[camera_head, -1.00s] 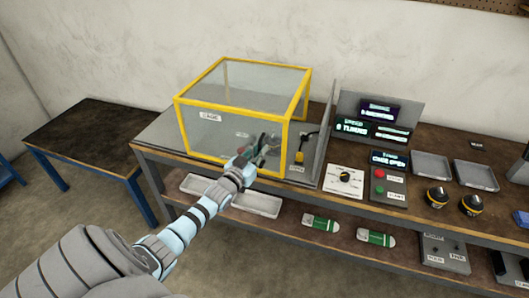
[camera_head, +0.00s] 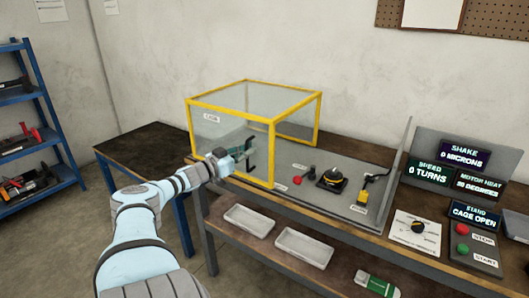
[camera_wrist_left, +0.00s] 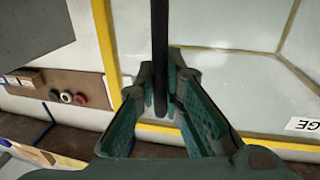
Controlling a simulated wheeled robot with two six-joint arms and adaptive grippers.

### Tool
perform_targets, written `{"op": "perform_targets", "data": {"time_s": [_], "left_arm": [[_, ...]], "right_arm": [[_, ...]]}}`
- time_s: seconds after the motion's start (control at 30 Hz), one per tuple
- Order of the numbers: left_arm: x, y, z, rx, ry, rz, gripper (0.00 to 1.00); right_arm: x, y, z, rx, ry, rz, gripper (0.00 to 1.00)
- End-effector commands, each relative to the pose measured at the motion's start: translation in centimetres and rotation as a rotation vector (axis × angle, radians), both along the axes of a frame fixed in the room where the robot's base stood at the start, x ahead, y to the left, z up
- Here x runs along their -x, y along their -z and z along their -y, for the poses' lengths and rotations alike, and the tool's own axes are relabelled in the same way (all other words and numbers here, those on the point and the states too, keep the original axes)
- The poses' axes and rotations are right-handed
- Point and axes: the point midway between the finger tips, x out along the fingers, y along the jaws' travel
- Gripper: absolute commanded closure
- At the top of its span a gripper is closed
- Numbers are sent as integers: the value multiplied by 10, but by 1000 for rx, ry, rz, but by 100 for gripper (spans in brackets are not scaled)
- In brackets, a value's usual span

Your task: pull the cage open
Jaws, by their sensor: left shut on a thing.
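The cage (camera_head: 225,148) is a clear box with a yellow frame, on the left part of the grey base plate (camera_head: 325,205). Its left part reaches over the table's left end. My left gripper (camera_head: 246,150) is at the cage's front face, near the front right post. In the left wrist view its fingers (camera_wrist_left: 163,100) are shut on a dark upright bar, the cage handle (camera_wrist_left: 160,45). My right gripper is not in view.
Right of the cage, a red-knobbed part (camera_head: 298,180), a black round device (camera_head: 332,179) and a yellow-handled part (camera_head: 373,188) stand uncovered. A display (camera_head: 473,213) reads "CAGE OPEN". Trays (camera_head: 304,247) lie on the lower shelf.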

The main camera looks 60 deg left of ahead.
Motion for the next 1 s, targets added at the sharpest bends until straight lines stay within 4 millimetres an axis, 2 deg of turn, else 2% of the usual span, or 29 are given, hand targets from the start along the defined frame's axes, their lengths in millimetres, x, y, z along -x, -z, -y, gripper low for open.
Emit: {"op": "perform_targets", "data": {"time_s": [0.03, 0.1, 0.5, 0.53, 0.67, 1.0], "left_arm": [[3, 6, -5, -2, -4, -3, 100], [5, 4, -10, -1, -4, -3, 100], [7, 1, -14, 0, -4, -6, 100], [7, 1, -14, 0, -4, -6, 90], [7, 0, -14, 0, -4, -5, 71], [5, -1, -11, 1, -2, -4, 71]], "right_arm": [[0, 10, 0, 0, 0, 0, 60], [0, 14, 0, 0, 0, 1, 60], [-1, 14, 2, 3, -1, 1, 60], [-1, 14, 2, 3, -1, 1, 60], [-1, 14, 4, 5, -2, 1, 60], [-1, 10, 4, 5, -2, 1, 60]]}}
